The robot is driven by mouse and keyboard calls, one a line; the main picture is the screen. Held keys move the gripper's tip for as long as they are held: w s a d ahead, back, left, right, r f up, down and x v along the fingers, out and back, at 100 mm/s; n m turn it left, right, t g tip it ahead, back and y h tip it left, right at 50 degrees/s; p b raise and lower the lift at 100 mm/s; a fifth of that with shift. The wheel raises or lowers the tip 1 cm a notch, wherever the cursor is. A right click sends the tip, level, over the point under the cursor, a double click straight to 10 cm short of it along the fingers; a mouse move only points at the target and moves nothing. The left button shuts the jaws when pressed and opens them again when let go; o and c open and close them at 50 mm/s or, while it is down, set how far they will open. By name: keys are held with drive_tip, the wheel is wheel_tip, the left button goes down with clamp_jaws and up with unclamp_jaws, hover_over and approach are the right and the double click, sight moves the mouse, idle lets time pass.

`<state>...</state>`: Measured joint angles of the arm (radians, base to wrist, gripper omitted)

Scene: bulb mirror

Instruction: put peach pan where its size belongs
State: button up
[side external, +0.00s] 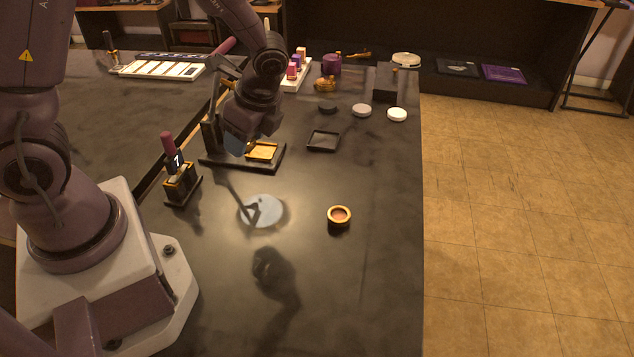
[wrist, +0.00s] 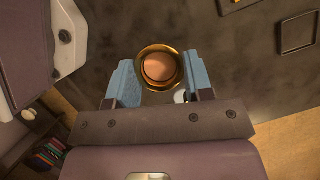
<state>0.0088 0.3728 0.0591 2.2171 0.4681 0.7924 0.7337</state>
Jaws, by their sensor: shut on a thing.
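My gripper (wrist: 160,68) has blue fingers. In the wrist view it is shut on the peach pan (wrist: 159,68), a round peach disc inside a gold rim. In the side view my gripper (side external: 240,146) hangs in front of a dark stand (side external: 273,167) with a gold plate (side external: 263,152). A bit of gold shows beside the finger, but most of the held pan is hidden there. A similar gold-rimmed round piece with a peach-coloured inside (side external: 339,214) stands on the dark table (side external: 370,270), apart from my gripper.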

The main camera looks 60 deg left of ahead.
drive_tip(key=w+d+r+n+g+h, duration=0.2)
drive_tip(key=w+d+r+n+h, duration=0.15)
drive_tip(key=n, duration=0.55)
drive_tip(key=n+h, duration=0.3)
drive_tip(key=n, duration=0.6)
hover_over(260, 153)
drive_tip(key=w, duration=0.2)
drive_tip(key=shift+y, duration=0.25)
drive_tip(key=f, duration=1)
drive_tip(key=shift+s+f, duration=0.2)
drive_tip(key=shift+s, duration=0.05)
drive_tip(key=shift+s+a+f, duration=0.15)
drive_tip(key=shift+a+f, duration=0.05)
drive_tip(key=shift+a, duration=0.2)
drive_tip(key=shift+f, duration=2.5)
drive_tip(key=shift+f, duration=0.6)
